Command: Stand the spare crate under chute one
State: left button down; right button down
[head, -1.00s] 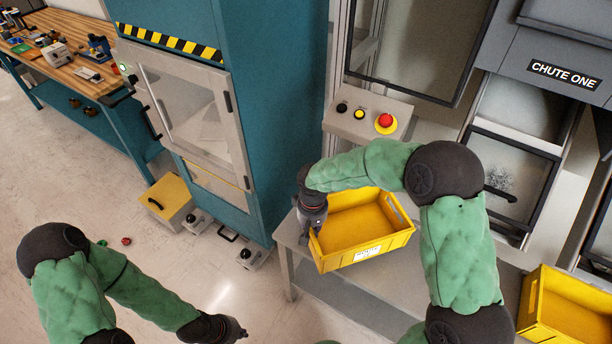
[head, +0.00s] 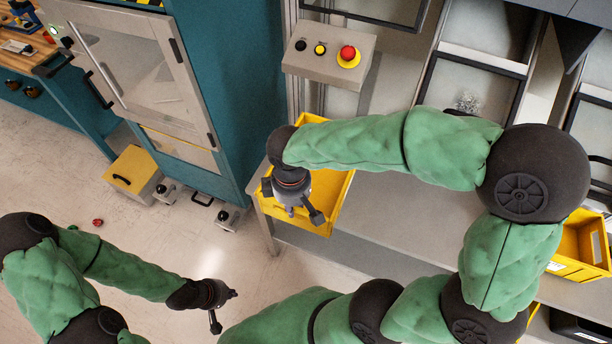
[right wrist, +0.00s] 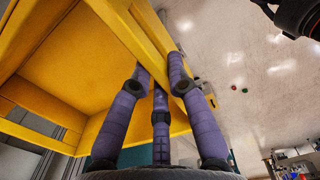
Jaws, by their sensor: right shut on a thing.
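The yellow spare crate (head: 335,195) is at the left end of the grey bench, partly hidden by my right forearm. In the right wrist view the purple fingers (right wrist: 160,90) straddle the yellow crate's rim (right wrist: 120,35), and the crate's inside shows empty. Whether the crate rests on the bench or hangs just above it, I cannot tell. Chute one (head: 475,90) is the opening right of the button box; its sign is out of view. My left gripper (head: 220,305) is open and empty above the floor.
Another yellow crate (head: 570,268) stands on the bench at the far right. The bench top (head: 400,220) between the crates looks bare. A button box (head: 330,65) with a red stop button stands behind the held crate. A teal cabinet (head: 225,120) rises at left.

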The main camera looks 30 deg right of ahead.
aim_at(315, 173)
jog(key=w+d+f, duration=0.1)
jog(key=w, duration=0.1)
jog(key=w+d+f+b, duration=0.1)
jog(key=w, duration=0.2)
jog(key=w+d+f+b, duration=0.1)
jog(key=w+f, duration=0.1)
jog(key=shift+w+d, duration=0.2)
jog(key=shift+w, duration=0.05)
jog(key=w+f, duration=0.1)
jog(key=w+d+f+b, duration=0.1)
jog(key=f, duration=0.1)
jog(key=w+d+f+b, duration=0.1)
jog(key=w+f, duration=0.1)
jog(key=shift+w, duration=0.1)
jog(key=shift+w+f+b, duration=0.15)
jog(key=shift+f+b, duration=0.05)
jog(key=shift+b, duration=0.1)
jog(key=shift+w+d+f+b, duration=0.15)
jog(key=shift+f+b, duration=0.4)
jog(key=shift+f, duration=1.25)
jog(key=c, duration=1.2)
grip_release()
